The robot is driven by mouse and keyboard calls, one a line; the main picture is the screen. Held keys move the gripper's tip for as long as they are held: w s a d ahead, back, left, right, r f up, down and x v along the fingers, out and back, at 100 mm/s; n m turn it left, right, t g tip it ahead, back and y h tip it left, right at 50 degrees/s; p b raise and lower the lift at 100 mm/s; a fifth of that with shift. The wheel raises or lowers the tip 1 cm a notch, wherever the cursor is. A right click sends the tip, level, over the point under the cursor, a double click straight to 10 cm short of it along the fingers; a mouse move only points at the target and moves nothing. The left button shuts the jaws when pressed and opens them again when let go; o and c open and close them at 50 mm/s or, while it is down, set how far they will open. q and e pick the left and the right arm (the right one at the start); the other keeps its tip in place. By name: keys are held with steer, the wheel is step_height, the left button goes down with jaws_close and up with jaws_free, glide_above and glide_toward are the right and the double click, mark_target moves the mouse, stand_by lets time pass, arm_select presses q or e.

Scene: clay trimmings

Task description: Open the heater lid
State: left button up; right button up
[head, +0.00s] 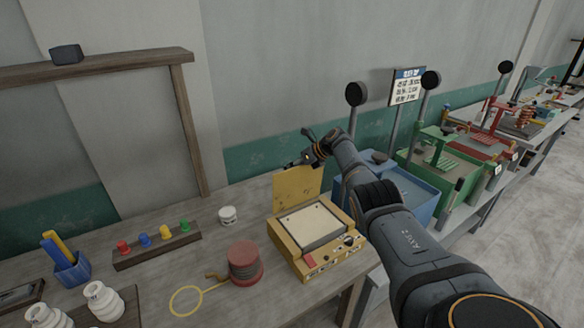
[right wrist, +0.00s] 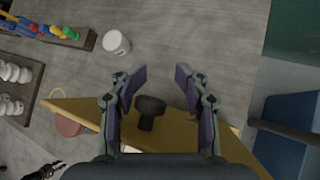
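The yellow heater (head: 312,262) stands on the bench with a pale top plate (head: 311,226). Its yellow lid (head: 297,187) stands raised, roughly upright, at the back edge of the heater. In the right wrist view the lid (right wrist: 178,138) spans the lower part, with a dark knob (right wrist: 150,108) on it. My right gripper (head: 297,150) is at the lid's top edge. Its fingers (right wrist: 160,72) are apart on either side of the knob, with gaps to it. A small dark claw shape, seemingly my left gripper (right wrist: 42,171), shows at the lower left.
A red round spool (head: 245,262) with a yellow loop (head: 186,300) lies left of the heater. A white jar (head: 227,215) and a rack of coloured pegs (head: 158,246) stand behind it. Blue (head: 418,193) and green (head: 468,176) bins stand to the right.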

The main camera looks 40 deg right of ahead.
steer(key=shift+w, duration=0.1)
steer(key=shift+r, duration=0.1)
steer(key=v, duration=1.2)
steer(key=shift+c, duration=0.4)
